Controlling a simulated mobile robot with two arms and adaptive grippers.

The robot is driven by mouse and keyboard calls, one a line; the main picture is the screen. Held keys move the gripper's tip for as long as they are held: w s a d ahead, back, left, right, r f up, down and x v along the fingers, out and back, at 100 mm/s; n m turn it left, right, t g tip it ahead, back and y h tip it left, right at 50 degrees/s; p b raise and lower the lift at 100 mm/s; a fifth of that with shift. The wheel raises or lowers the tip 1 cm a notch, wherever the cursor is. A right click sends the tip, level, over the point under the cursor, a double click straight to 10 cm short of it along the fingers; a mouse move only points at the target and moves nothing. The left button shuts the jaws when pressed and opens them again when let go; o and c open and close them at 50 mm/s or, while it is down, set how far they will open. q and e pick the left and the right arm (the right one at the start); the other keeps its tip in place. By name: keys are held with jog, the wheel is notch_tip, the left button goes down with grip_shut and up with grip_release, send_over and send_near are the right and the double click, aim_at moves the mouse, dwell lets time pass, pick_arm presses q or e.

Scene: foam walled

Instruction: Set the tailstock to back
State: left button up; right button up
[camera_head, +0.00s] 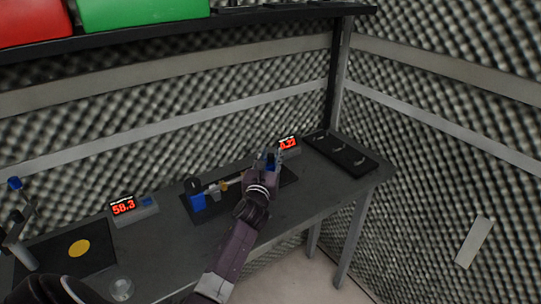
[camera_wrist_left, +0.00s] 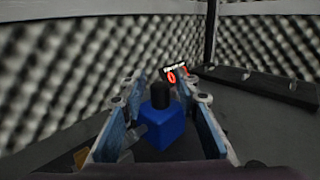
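A small lathe-like device on a black base plate (camera_head: 218,206) lies on the grey bench. At its left end is a blue block (camera_head: 198,202), with a brass-coloured part (camera_head: 223,186) further right. At the right end, a blue block with a black top, apparently the tailstock, is mostly hidden by my left gripper (camera_head: 269,160) in the head view. In the left wrist view this tailstock (camera_wrist_left: 165,127) stands between the two fingers of my left gripper (camera_wrist_left: 163,105). The fingers are apart, one on each side; contact is not clear.
A red display reading 58.3 (camera_head: 124,207) stands left of the device, another display (camera_head: 288,143) behind the gripper. A black tray (camera_head: 340,152) lies at the bench's right end. A black mat with a yellow disc (camera_head: 79,248) is at left. A shelf (camera_head: 200,22) hangs above.

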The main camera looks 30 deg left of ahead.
pick_arm(q)
grip_shut()
jog(key=shift+w+d+b, duration=0.3)
jog(key=shift+w+b, duration=0.05)
jog(key=shift+w, duration=0.35)
jog(key=shift+w+d+b, duration=0.25)
jog(key=shift+w+b, duration=0.05)
jog(key=shift+w, duration=0.4)
jog(key=shift+r, duration=0.15)
